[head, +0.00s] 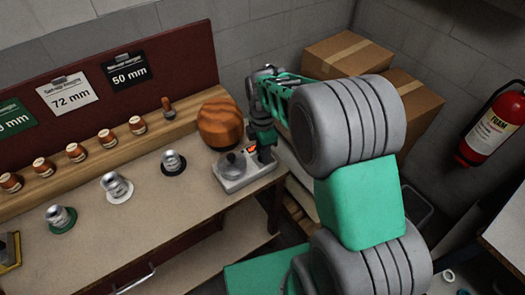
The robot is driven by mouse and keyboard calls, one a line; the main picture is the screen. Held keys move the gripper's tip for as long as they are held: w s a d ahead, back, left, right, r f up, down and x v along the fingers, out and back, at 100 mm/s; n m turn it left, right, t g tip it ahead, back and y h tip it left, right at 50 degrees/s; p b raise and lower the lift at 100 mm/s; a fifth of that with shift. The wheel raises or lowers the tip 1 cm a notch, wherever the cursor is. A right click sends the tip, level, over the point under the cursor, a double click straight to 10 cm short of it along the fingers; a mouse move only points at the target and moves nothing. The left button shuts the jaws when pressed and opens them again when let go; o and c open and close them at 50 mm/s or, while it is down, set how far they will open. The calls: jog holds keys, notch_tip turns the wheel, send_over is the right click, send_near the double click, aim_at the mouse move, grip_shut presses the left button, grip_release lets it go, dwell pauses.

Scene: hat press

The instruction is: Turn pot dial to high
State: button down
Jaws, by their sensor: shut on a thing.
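The pot (232,164) is a dark round vessel with a knobbed lid. It sits on a pale grey base (258,174) at the right end of the workbench. A small orange-red mark (252,150) shows on the base beside the pot. My gripper (264,155) points down at the right side of the base, close against it, and is shut on what appears to be the pot dial. The dial itself is hidden by the fingers, so its setting cannot be read.
A wooden hat block (220,125) stands right behind the pot. Metal weights stand on green (61,220), white (116,187) and black (172,162) discs along the bench (150,225). Cardboard boxes (345,52) and a fire extinguisher (493,124) are at right. The front bench top is mostly clear.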

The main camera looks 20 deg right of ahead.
jog(key=m, duration=0.9)
jog(key=shift+b, duration=0.3)
jog(key=m, duration=0.4)
jog(key=shift+m, duration=0.3)
jog(key=m, duration=0.3)
jog(key=shift+m, duration=0.3)
jog(key=m, duration=0.4)
jog(key=shift+m, duration=0.3)
jog(key=m, duration=0.3)
jog(key=shift+m+b, duration=0.3)
jog(key=m, duration=0.4)
jog(key=shift+m, duration=1.9)
